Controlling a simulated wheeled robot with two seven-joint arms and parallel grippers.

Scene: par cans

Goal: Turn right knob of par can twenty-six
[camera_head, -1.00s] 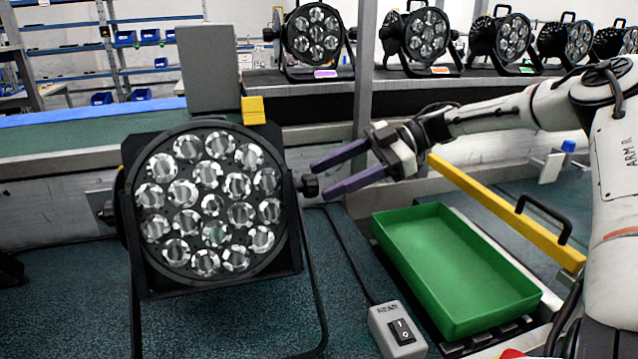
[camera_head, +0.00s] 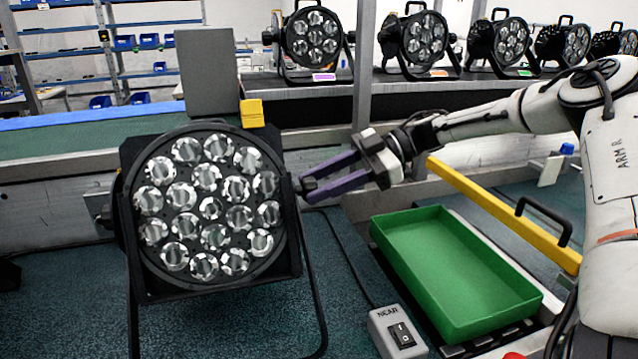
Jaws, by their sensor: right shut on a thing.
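A large black par can (camera_head: 212,210) with several round lenses stands on its bracket at the left of the near bench, its face toward me. Its right knob (camera_head: 300,187) is a small black part on its right side, now mostly hidden by the fingers. My right gripper (camera_head: 309,186) comes in from the right with two purple fingers. The fingertips are around the knob, and the gripper is shut on it. No number is readable on the par can. My left gripper is not in view.
A green tray (camera_head: 452,322) lies right of the par can, below my right arm. A grey switch box (camera_head: 398,332) with a cable sits in front. A yellow bar (camera_head: 500,212) with a black handle runs behind the tray. Several smaller par cans (camera_head: 312,45) stand on the shelf behind.

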